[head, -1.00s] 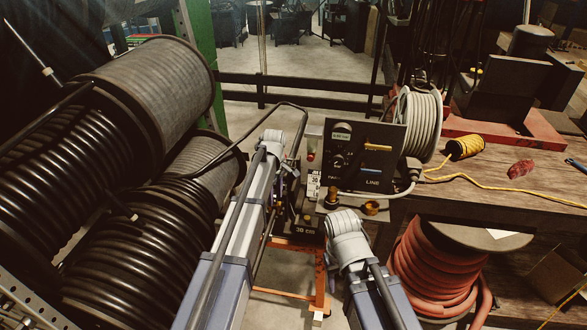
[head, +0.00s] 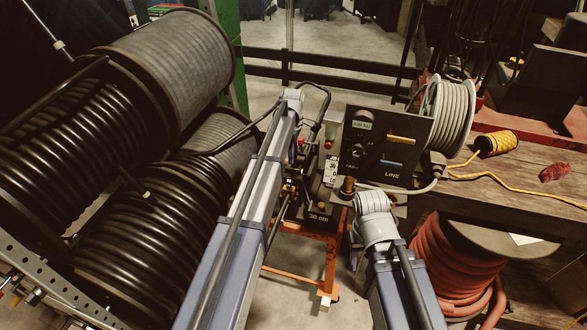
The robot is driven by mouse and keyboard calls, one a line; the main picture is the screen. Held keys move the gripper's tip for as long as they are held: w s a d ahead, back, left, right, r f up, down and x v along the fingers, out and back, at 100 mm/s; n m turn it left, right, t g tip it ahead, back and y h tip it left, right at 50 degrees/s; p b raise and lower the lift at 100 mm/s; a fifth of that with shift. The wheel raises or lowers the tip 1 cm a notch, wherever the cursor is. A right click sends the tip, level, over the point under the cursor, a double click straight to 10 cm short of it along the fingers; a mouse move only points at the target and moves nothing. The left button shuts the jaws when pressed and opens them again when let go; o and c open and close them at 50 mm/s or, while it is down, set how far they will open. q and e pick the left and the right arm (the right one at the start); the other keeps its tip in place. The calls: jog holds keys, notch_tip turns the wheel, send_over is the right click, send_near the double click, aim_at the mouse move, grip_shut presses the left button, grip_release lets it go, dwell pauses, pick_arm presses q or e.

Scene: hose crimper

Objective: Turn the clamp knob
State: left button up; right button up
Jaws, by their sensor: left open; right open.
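The crimper stands ahead of me, with a dark control panel (head: 392,149) marked LINE. A small display (head: 362,125) and a round dark knob (head: 358,144) are on the panel's left. A brass fitting (head: 348,186) stands in front below the panel. I cannot tell which part is the clamp knob; it may be hidden behind my arms. My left arm reaches up just left of the crimper. My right arm ends in front of its lower right side. The fingers of both grippers are hidden behind my arm links, so I see no contact with the machine.
Large black hose reels (head: 145,230) fill the left side. A grey hose reel (head: 450,112) and a yellow cord spool (head: 496,143) sit on the wooden bench (head: 510,190) at right. A red hose coil (head: 460,270) is below. An orange frame (head: 310,252) stands under the crimper.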

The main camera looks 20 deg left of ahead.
aim_at(293, 169)
pick_arm(q)
notch_tip(293, 169, down, 7)
jog(key=b, duration=0.6)
jog(key=shift+r, duration=0.15)
jog(key=shift+r, duration=0.1)
jog(key=shift+c, duration=0.4)
grip_shut()
